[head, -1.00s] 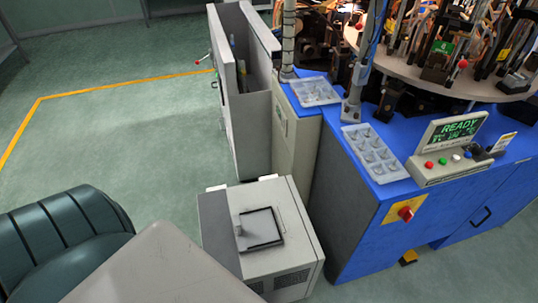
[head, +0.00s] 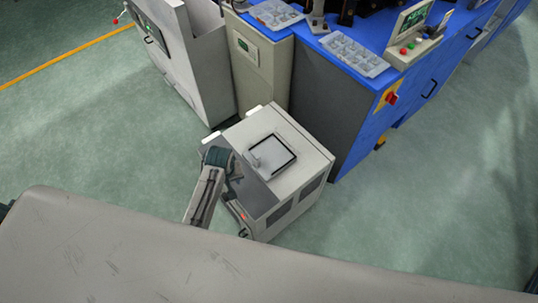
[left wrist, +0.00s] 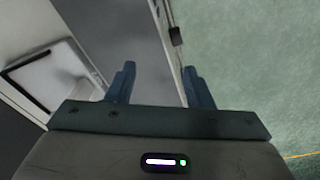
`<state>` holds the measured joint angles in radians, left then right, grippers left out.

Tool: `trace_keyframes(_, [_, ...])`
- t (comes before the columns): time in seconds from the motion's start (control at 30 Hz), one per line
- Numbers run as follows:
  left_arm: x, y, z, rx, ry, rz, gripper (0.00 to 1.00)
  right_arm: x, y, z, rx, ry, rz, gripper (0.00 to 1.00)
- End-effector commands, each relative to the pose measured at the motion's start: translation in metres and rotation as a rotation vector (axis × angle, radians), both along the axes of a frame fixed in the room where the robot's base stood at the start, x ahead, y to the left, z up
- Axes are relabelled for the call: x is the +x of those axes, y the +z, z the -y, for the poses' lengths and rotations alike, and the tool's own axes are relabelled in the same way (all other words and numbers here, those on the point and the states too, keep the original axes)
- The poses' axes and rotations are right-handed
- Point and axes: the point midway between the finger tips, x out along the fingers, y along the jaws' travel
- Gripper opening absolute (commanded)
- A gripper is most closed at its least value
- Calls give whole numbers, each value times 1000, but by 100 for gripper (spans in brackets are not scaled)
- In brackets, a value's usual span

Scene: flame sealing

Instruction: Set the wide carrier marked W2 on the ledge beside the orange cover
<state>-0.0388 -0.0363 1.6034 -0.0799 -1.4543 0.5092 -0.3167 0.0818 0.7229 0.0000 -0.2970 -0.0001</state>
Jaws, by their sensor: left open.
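My left gripper (left wrist: 160,84) is open in the left wrist view, with two blue-grey fingers apart and nothing between them. In the head view my left arm reaches up beside the small white cabinet (head: 306,158); its fingertips are hard to make out there. Two clear compartment trays lie on the blue machine's top, one at the left (head: 275,14) and one further right (head: 352,54). I can read no W2 mark on either, and I cannot tell which thing is the wide carrier. I cannot make out an orange cover or the ledge. My right gripper is not in view.
The white cabinet has a black-framed square panel (head: 272,156) on top. The blue machine (head: 352,110) stands behind it, with a red switch (head: 391,98). A tall grey cabinet (head: 190,62) stands at the back left. Green floor is clear at the right and left.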

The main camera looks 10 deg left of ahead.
Motion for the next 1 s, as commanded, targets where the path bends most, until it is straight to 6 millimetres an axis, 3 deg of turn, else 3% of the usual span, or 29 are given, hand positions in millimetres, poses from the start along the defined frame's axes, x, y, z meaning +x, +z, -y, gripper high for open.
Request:
trace_keyframes(0.03, [22,21,9,-15,54,-1,47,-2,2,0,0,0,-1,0])
trace_keyframes(0.2, [77,59,38,-49,231,-49,47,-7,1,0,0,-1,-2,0])
trace_keyframes(0.3, [102,82,52,-59,314,-71,47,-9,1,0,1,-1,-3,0])
trace_keyframes(0.47, [121,102,65,-65,389,-96,47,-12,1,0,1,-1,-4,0])
trace_keyframes(0.57, [124,97,68,-64,403,-103,47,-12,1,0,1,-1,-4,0])
trace_keyframes(0.8, [124,60,68,-64,404,-103,47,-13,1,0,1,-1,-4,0])
trace_keyframes(1.0, [123,46,68,-65,404,-101,47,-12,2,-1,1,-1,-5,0])
